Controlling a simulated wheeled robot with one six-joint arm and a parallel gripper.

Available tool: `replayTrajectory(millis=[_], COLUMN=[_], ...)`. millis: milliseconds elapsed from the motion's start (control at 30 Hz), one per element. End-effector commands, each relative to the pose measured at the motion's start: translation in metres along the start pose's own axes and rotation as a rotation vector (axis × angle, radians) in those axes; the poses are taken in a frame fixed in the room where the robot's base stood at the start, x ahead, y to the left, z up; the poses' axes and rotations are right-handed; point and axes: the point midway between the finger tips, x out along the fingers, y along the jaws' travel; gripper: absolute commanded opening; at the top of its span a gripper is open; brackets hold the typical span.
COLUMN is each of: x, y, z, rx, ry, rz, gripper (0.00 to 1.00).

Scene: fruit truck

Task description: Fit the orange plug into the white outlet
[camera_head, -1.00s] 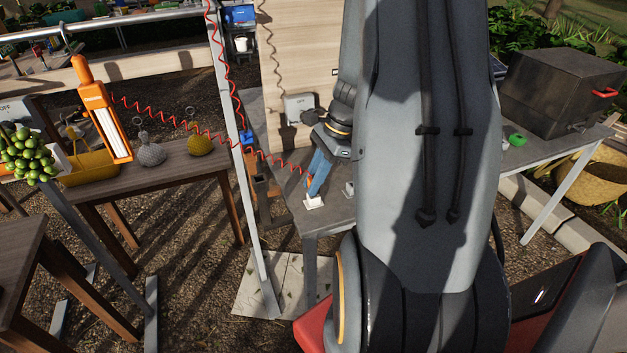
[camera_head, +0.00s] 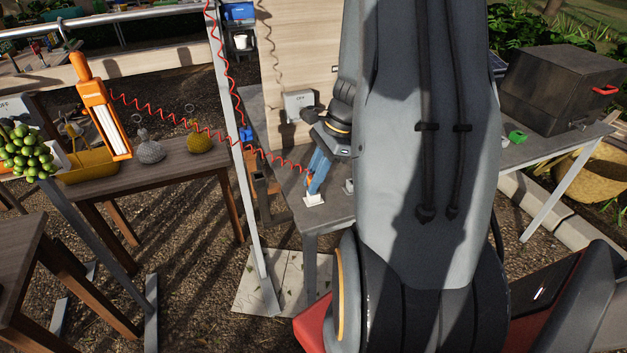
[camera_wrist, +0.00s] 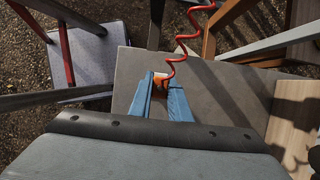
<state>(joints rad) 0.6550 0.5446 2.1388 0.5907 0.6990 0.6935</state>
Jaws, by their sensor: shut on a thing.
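My gripper (camera_head: 313,186) points down over the grey table, its blue fingers shut on the orange plug (camera_wrist: 161,84). A red coiled cord runs from the plug to the orange lamp (camera_head: 103,118). The white outlet (camera_head: 314,199) sits on the table near its front left corner, directly under my fingertips in the head view. The plug is mostly hidden between the fingers. I cannot tell whether it touches the outlet or sits in it. In the wrist view the fingers cover most of the outlet.
A thin metal post (camera_head: 236,150) stands left of the grey table (camera_head: 283,178). A grey switch box (camera_head: 299,105) is on the wooden panel behind. A brown bench (camera_head: 170,165) holds the lamp and weights. A dark box (camera_head: 560,90) stands on the right.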

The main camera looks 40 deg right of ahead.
Motion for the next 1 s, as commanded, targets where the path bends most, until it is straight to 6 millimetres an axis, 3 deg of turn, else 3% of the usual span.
replayTrajectory(millis=[67, 100, 200, 233, 567, 1000], x=[0.000, 0.000, 0.000, 0.000, -0.004, -0.066], y=[0.000, 0.000, 0.000, 0.000, 0.000, -0.001], z=[0.000, 0.000, 0.000, 0.000, 0.000, -0.001], rx=[0.000, 0.000, 0.000, 0.000, 0.000, -0.001], ry=[0.000, 0.000, 0.000, 0.000, 0.000, 0.001], rz=[0.001, 0.001, 0.001, 0.001, -0.001, -0.003], gripper=[0.00, 0.20, 0.37, 0.38, 0.38, 0.38])
